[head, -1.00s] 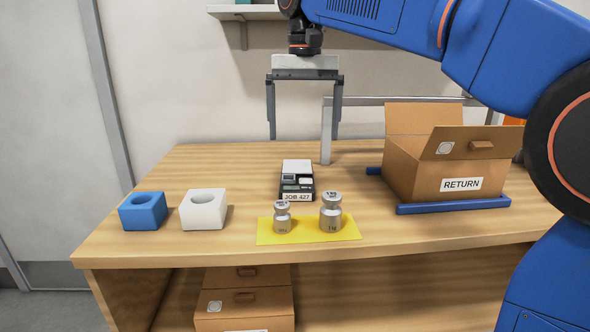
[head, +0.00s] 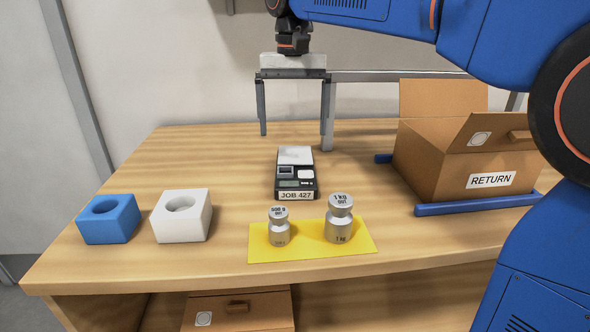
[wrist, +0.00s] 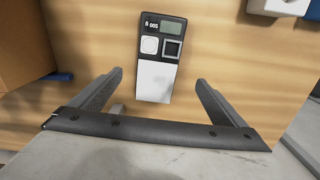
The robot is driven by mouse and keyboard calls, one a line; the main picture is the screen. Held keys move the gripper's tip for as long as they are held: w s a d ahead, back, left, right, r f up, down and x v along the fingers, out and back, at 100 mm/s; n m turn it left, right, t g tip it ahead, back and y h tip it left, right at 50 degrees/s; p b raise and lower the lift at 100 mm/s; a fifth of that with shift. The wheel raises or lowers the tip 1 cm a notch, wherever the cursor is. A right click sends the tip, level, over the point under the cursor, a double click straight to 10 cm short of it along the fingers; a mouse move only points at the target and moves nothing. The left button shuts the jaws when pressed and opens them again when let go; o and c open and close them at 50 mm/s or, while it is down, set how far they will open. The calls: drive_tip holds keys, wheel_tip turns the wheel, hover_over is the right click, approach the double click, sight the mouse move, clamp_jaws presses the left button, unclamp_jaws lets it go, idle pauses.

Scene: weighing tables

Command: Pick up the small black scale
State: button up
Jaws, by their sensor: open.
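The small black scale (head: 295,172) lies on the wooden table, with a white pan at its back, a display and keys toward the front, and a label reading JOB 427 at its front edge. My gripper (head: 294,136) is open and empty, fingers pointing down, above and behind the scale. In the wrist view my gripper's fingers (wrist: 158,82) stand wide apart, one to each side of the scale's line, not touching it.
Two metal weights (head: 279,227) (head: 339,219) stand on a yellow mat (head: 312,254) in front of the scale. White (head: 181,216) and blue (head: 108,219) holed blocks stand left. An open RETURN box (head: 440,171) stands right, beside blue rails (head: 475,204). A grey post (head: 327,116) rises behind.

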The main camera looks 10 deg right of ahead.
hover_over(295, 161)
drive_tip(key=f, duration=0.5)
drive_tip(key=shift+s+a+f, duration=0.1)
drive_tip(key=shift+s+a, duration=0.1)
drive_tip(key=shift+w+d+f, duration=0.1)
drive_tip(key=shift+w+f, duration=0.05)
drive_tip(key=shift+f, duration=1.2)
drive_tip(key=shift+w+d+f, duration=0.1)
drive_tip(key=shift+f, duration=1.2)
drive_tip(key=c, duration=1.4)
drive_tip(key=shift+r, duration=0.1)
